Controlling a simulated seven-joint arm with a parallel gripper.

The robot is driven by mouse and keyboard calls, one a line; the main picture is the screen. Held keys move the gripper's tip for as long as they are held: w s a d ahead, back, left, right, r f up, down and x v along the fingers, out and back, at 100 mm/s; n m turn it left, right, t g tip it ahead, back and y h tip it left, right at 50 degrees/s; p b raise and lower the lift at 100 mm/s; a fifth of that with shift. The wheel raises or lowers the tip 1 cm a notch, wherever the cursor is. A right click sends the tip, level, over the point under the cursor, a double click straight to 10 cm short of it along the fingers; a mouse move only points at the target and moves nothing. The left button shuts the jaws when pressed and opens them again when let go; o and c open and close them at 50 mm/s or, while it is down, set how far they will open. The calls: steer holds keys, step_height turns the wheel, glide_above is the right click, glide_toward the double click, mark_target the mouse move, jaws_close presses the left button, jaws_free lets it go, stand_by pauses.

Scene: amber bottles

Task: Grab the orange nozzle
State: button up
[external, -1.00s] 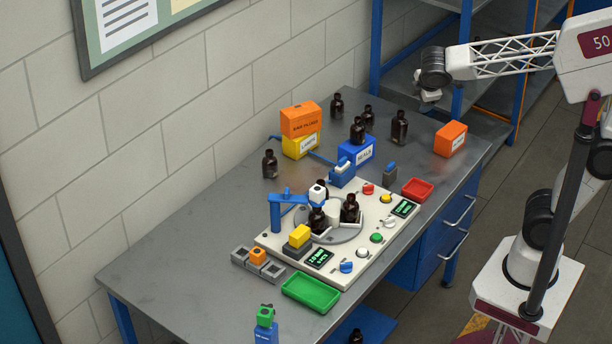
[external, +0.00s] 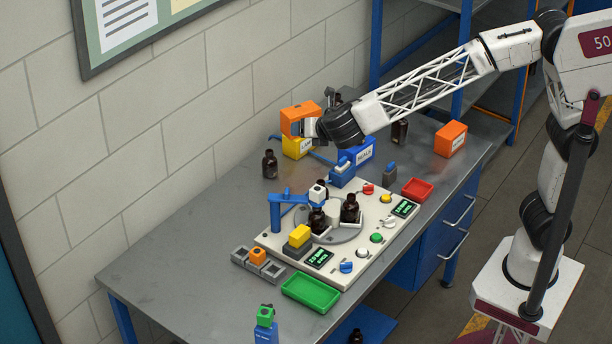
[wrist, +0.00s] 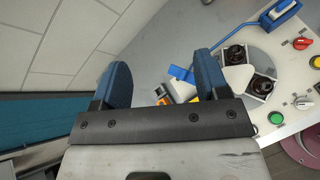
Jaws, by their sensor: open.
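The orange nozzle (external: 257,255) is a small orange block seated in a grey slotted holder (external: 272,271) at the left of the white machine panel. In the wrist view a small patch of orange (wrist: 160,91), likely the nozzle, shows between the fingers near the palm edge, partly hidden. My gripper (external: 299,129) is high above the back of the bench, in front of the orange box in the picture, well apart from the nozzle. In the wrist view its two blue fingers (wrist: 163,65) are spread, with nothing held between them.
The machine panel (external: 375,256) carries a turntable with amber bottles, a blue swing arm (external: 276,208) and a yellow block (external: 300,235) close to the nozzle. A green tray (external: 311,293) lies in front. The bench's left is clear.

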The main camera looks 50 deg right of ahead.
steer(key=a+f+n+t+y, duration=0.3)
steer(key=a+n, duration=0.5)
steer(key=a, duration=1.1)
glide_toward(260, 252)
steer(key=shift+g, duration=0.4)
steer(key=x, duration=0.5)
steer(key=shift+w+a+r, duration=0.1)
steer(key=shift+a+r, duration=0.05)
steer(key=shift+r, duration=0.05)
steer(key=shift+w, duration=0.1)
steer(key=shift+x, duration=1.2)
steer(key=shift+w, duration=0.1)
steer(key=shift+x, duration=2.5)
steer(key=shift+r, duration=0.1)
steer(key=shift+c, duration=0.5)
